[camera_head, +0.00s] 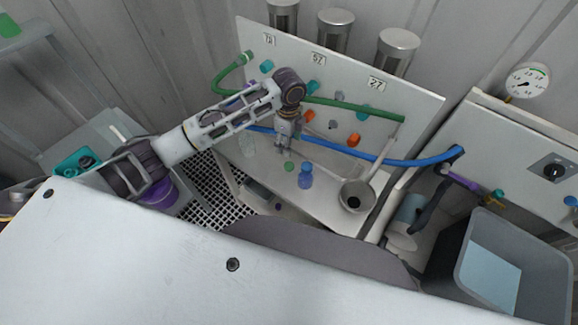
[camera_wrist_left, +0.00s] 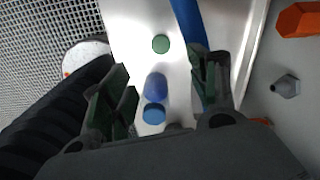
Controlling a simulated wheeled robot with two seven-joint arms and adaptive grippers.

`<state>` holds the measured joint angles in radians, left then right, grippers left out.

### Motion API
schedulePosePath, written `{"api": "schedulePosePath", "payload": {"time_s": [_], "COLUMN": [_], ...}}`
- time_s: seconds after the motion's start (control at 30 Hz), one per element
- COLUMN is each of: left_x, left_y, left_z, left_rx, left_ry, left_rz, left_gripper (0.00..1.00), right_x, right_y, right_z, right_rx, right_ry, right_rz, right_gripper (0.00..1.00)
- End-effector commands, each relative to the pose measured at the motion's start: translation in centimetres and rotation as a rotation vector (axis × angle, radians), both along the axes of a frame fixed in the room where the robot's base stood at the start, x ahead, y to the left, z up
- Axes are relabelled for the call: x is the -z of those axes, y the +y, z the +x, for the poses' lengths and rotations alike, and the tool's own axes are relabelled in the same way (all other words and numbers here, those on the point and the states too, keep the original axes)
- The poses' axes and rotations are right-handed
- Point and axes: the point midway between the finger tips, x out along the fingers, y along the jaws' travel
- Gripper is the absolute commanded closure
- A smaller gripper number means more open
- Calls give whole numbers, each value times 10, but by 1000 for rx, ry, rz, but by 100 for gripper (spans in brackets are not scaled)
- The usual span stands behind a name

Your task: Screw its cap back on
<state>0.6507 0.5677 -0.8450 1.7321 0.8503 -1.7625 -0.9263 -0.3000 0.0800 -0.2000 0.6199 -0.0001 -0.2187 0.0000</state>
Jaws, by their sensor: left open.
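A small green cap (camera_head: 289,166) lies on the white bench shelf; it also shows as a green disc in the left wrist view (camera_wrist_left: 161,44). A small blue bottle (camera_head: 305,181) with a lighter blue top stands just right of it, and it also shows in the left wrist view (camera_wrist_left: 155,88). A pale, clear bottle (camera_head: 248,146) stands further left, its mouth hard to make out. My left gripper (camera_head: 284,151) points down above the shelf, near the green cap. In the left wrist view its fingers (camera_wrist_left: 160,72) are apart, with nothing held. My right gripper is out of view.
Behind the shelf is a panel (camera_head: 425,104) with coloured knobs. A green hose (camera_head: 352,106) and a blue hose (camera_head: 345,148) cross in front of it. A metal cup (camera_head: 356,196) stands right of the blue bottle. A grey bin (camera_head: 462,272) is at the right.

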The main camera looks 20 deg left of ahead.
Motion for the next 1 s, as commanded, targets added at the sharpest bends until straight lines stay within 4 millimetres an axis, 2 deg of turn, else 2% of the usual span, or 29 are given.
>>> {"api": "schedulePosePath", "payload": {"time_s": [0.57,0.77,1.0], "left_x": [3,19,50], "left_y": [0,0,-1], "left_z": [0,0,0], "left_rx": [-23,-22,-23], "left_ry": [-1,0,0], "left_rz": [0,0,-1], "left_gripper": [41,41,41], "right_x": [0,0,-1], "right_y": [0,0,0], "right_z": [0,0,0], "right_rx": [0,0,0], "right_ry": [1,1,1], "right_rz": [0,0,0], "right_gripper": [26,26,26]}}
